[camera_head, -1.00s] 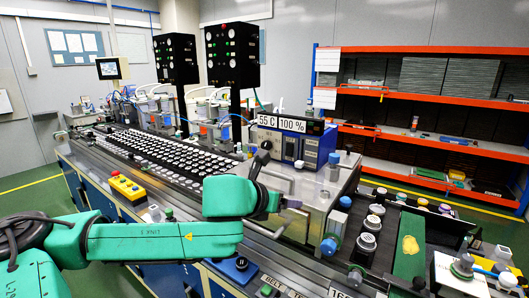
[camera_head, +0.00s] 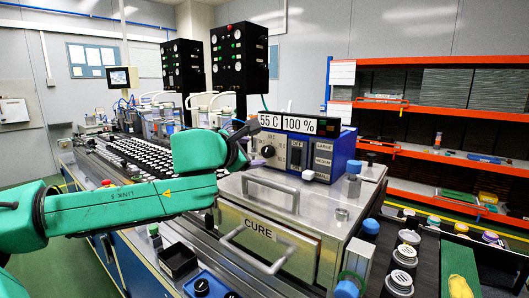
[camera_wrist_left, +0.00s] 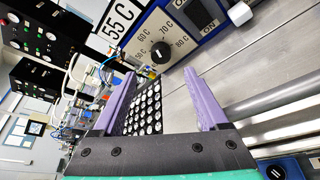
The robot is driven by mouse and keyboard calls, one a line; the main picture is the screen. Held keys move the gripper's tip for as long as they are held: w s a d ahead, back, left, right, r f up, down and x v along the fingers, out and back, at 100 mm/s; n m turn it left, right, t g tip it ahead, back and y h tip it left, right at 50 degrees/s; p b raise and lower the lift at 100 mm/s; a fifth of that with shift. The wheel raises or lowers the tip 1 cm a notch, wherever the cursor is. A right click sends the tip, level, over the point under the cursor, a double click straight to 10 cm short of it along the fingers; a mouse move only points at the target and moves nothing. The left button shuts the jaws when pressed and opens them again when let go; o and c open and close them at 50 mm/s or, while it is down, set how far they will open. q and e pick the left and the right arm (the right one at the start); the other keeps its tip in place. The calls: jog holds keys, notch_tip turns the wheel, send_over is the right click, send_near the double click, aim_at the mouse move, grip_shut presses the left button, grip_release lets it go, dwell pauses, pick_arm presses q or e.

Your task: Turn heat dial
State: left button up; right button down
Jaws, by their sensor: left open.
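The heat dial (camera_head: 267,151) is a round black knob on the pale front panel of a blue-cased control box (camera_head: 300,150), under a "55 C" sign. In the left wrist view the dial (camera_wrist_left: 160,53) shows close up, ringed by marks from 50 C to 80 C. Its exact pointer setting is hard to read. My left gripper (camera_head: 256,162) is at the left front of the box, near the dial. In the left wrist view its two purple fingers (camera_wrist_left: 160,73) are spread and empty, with the dial ahead between and beyond their tips. My right gripper is in no view.
The box stands on a metal cure oven (camera_head: 265,232) with bar handles on its top and front. An ON switch (camera_wrist_left: 208,5) is beside the dial. Lidded jars (camera_head: 401,257) stand to the right. A tray of round parts (camera_head: 140,158) lies behind my left arm.

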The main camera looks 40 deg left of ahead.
aim_at(266, 152)
pick_arm(q)
jog(key=p+x, duration=0.3)
jog(key=x, duration=0.4)
jog(key=shift+w+f, duration=0.1)
jog(key=shift+w, duration=0.15)
jog(key=shift+w+a+f, duration=0.1)
jog(key=shift+w+a, duration=0.05)
jog(key=shift+a, duration=0.1)
jog(key=shift+w+p, duration=0.3)
jog(key=shift+p, duration=0.45)
jog(key=shift+w+a+f, duration=0.1)
jog(key=shift+w+f, duration=0.1)
jog(key=shift+w, duration=0.2)
jog(key=shift+w+f, duration=0.15)
jog(key=shift+w, duration=0.05)
jog(key=shift+s, duration=0.1)
jog(key=shift+c, duration=0.9)
grip_shut()
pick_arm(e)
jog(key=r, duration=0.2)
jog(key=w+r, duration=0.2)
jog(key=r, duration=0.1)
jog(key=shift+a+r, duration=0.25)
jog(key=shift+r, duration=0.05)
pick_arm(q)
jog(key=shift+p, duration=0.35)
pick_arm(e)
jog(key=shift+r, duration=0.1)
